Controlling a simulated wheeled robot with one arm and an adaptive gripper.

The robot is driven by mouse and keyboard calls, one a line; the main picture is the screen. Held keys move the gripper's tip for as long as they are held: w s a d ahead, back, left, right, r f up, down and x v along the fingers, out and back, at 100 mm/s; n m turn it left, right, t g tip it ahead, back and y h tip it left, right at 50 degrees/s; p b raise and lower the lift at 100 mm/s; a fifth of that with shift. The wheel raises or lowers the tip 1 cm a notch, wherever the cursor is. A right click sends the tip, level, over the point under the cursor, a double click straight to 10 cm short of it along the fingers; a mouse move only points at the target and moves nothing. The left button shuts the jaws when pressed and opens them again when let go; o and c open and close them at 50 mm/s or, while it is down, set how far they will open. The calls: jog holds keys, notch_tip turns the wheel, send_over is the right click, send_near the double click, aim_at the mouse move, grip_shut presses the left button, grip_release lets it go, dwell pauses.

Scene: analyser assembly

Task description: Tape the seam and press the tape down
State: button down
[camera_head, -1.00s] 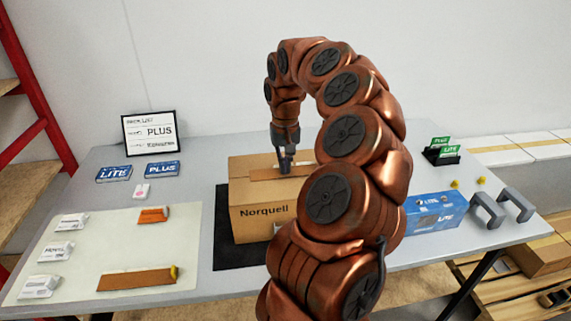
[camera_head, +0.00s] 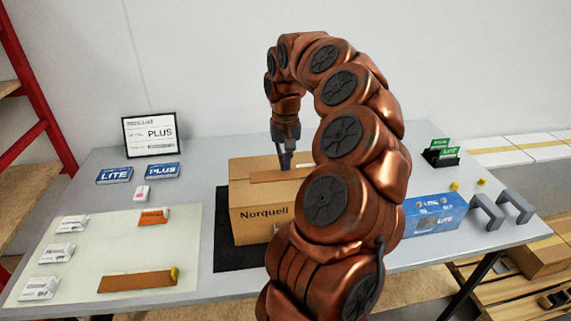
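The cardboard box (camera_head: 256,196) marked "Norquell" stands closed on a black mat (camera_head: 224,258) in the middle of the table. A strip of brown tape (camera_head: 268,176) lies along its top, over the seam. My gripper (camera_head: 284,166) points down at the box top with its fingertips at the tape. Its fingers look close together, but it is too small to tell whether they are shut or hold anything. My arm hides the right part of the box and of the tape.
At right are a blue carton (camera_head: 434,213), grey handles (camera_head: 502,209) and a card holder (camera_head: 441,155).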

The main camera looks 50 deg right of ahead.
jog(key=shift+a+r+p, duration=0.1)
jog(key=shift+r+p, duration=0.55)
jog(key=shift+r, duration=1.35)
